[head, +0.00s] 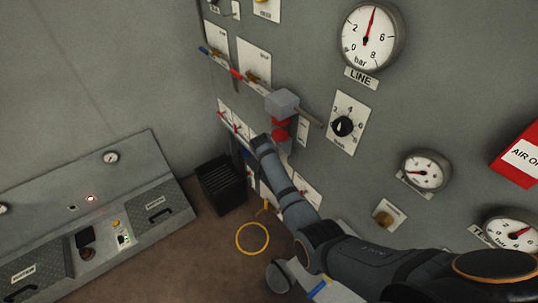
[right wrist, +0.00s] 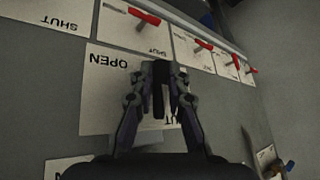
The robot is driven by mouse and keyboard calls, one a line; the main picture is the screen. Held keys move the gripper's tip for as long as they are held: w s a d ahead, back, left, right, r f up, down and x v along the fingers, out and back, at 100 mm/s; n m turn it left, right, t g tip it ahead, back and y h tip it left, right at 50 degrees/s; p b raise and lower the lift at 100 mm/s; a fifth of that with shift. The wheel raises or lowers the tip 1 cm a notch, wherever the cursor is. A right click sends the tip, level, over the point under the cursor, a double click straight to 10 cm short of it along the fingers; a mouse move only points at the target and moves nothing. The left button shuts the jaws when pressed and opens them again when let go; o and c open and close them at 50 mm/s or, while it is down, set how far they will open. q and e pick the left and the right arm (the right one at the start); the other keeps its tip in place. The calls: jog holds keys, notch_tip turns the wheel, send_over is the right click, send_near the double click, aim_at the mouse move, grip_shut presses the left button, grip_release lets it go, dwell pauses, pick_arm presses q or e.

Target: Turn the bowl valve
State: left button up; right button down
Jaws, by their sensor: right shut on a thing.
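My right arm comes in from the lower right in the head view and reaches down along the grey panel; its gripper is hidden there behind the wrist. In the right wrist view my right gripper (right wrist: 160,80) has its two dark fingers shut on a dark valve handle (right wrist: 158,98). The handle stands in front of a white plate (right wrist: 100,72) marked OPEN and SHUT, upside down in this view. No name reading "bowl" is legible. My left gripper is in neither view.
Red-handled valves (right wrist: 204,45) sit in a row close beside the gripper. A grey box with red parts (head: 281,104) juts from the panel above the wrist. A black crate (head: 221,183) stands on the floor by the panel. A low console (head: 90,215) is at left.

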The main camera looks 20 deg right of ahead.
jog(key=shift+f+g, duration=0.1)
jog(key=shift+g, duration=0.5)
jog(key=shift+s+h, duration=0.1)
jog(key=shift+h, duration=0.2)
jog(key=c, duration=1.6)
grip_release()
jog(key=v, duration=0.7)
jog(key=shift+r, duration=0.3)
